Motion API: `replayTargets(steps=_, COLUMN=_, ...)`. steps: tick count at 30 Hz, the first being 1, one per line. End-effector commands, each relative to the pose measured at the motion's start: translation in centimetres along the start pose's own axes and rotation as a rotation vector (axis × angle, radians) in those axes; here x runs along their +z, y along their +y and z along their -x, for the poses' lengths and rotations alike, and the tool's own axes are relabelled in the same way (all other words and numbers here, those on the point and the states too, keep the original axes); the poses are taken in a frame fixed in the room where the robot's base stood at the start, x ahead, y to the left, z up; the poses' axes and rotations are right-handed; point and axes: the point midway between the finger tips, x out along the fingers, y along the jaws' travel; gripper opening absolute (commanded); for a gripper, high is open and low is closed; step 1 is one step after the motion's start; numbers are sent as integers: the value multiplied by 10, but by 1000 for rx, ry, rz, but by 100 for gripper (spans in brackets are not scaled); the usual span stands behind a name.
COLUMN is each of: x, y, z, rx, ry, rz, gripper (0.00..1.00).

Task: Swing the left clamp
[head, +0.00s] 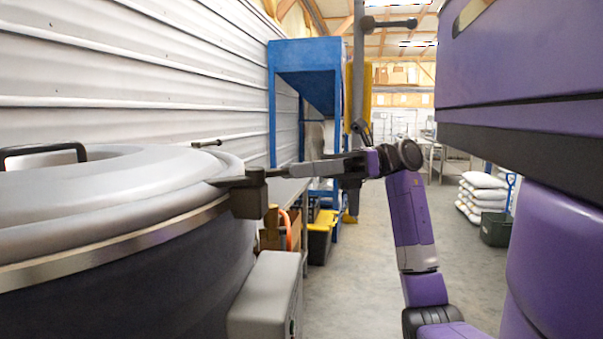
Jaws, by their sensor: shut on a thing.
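The left clamp (249,196) is a dark block at the right side of the hopper's rim. A thin dark arm reaches from it leftward over the lid edge. The large round hopper (130,275) has a dark body, a bright metal band and a pale grey lid (110,190). My gripper (275,172) comes in from the right, level with the lid edge, and is shut on the clamp. The exact grip between the fingertips is too small to see.
A black lid handle (45,150) stands at the left. A grey box (265,295) sits beside the hopper. A blue frame (300,60) stands behind, with a yellow-black bin (320,240) near it. White sacks (485,195) are stacked at right. The middle floor (360,270) is clear.

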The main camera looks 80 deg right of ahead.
Motion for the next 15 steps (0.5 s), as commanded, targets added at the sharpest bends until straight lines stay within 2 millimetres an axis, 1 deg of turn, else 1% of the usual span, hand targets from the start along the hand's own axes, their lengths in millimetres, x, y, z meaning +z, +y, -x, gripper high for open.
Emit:
replayTargets(steps=5, x=1, y=0, z=1, rx=-3, ry=-1, rz=1, gripper=0)
replayTargets(steps=6, x=1, y=0, z=1, rx=-3, ry=-1, rz=1, gripper=27)
replayTargets(steps=7, x=1, y=0, z=1, rx=-3, ry=-1, rz=1, gripper=33)
replayTargets(steps=8, x=1, y=0, z=0, rx=-3, ry=-1, rz=1, gripper=34)
replayTargets(steps=15, x=0, y=0, z=0, rx=-2, ry=0, rz=0, gripper=34)
